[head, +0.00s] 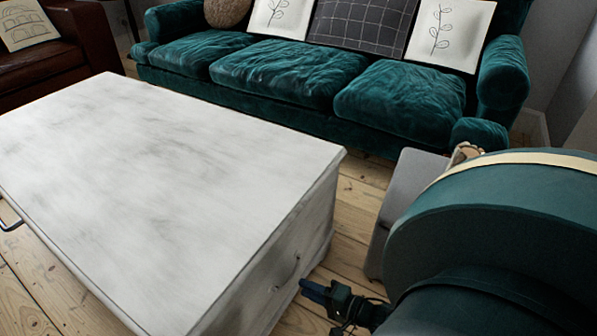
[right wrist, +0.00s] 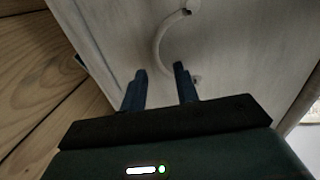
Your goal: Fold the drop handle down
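The white, worn wooden chest (head: 160,180) fills the left and middle of the head view. A pale, curved drop handle (head: 296,268) is on its right end panel, small in this view. In the right wrist view the handle (right wrist: 158,42) is a curved bar running from a dark-centred mount at the top. How far it stands out from the panel I cannot tell. My right gripper (right wrist: 160,72) is open, its two dark fingers apart and pointing at the panel. The bar's near end appears between the fingertips; I cannot tell whether they touch. My left gripper is out of view.
A green velvet sofa (head: 310,75) with cushions stands behind the chest, and a brown leather armchair (head: 45,65) is at the back left. A dark handle (head: 10,224) shows at the chest's left front. Bare floorboards (head: 350,215) lie between chest and sofa.

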